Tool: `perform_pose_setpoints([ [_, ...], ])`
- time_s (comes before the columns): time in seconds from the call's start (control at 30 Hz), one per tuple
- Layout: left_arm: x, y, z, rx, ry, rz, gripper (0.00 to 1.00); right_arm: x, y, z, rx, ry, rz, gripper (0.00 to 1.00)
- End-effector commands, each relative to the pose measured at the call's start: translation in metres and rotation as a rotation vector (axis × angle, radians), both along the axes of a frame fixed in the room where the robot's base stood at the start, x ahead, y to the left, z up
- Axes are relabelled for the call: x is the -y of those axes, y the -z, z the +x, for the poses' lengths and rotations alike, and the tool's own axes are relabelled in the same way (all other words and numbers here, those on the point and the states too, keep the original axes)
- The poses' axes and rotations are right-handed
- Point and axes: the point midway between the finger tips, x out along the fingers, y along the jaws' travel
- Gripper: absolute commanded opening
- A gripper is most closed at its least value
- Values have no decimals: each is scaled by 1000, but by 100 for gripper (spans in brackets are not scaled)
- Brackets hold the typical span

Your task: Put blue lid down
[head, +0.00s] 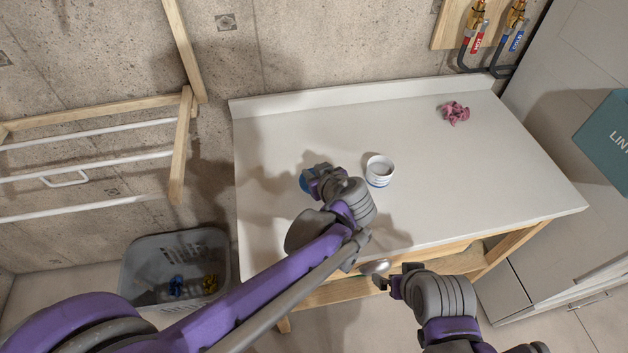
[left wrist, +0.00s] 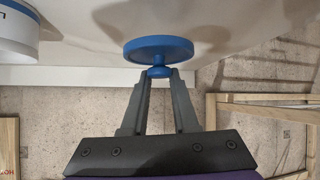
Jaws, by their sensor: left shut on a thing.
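The blue lid (left wrist: 158,48) is a round disc with a small knob, held by the knob between the fingertips of my left gripper (left wrist: 159,76). In the head view, only a blue edge of the lid (head: 305,181) shows beside my left gripper (head: 314,181), over the left part of the white tabletop. I cannot tell whether the lid touches the tabletop. A white open jar with blue bands (head: 379,173) stands upright to the right of that gripper. It also shows at the top left of the left wrist view (left wrist: 18,38). My right gripper (head: 388,287) is at the table's front edge; its fingers are unclear.
The white tabletop (head: 470,170) is mostly clear, with a crumpled pink cloth (head: 453,113) at the back right. A round metal knob (head: 375,267) is at the front edge. A grey basket (head: 135,265) and a drying rack (head: 90,165) are to the left.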

Motion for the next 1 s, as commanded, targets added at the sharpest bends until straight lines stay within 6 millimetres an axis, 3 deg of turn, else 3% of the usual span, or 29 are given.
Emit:
perform_pose_setpoints([
  [0.23, 0, 33, 0, 0, 0, 0, 0, 0, 5, -1, -2, 0, 0, 100],
  [0.87, 0, 46, 0, 0, 0, 0, 0, 0, 13, -3, -6, 0, 0, 100],
  [0.9, 0, 46, 0, 0, 0, 0, 29, 0, 13, -3, -6, 0, 0, 100],
  [1.0, 0, 45, 0, 0, 0, 0, 47, 0, 13, -3, -6, 0, 0, 100],
])
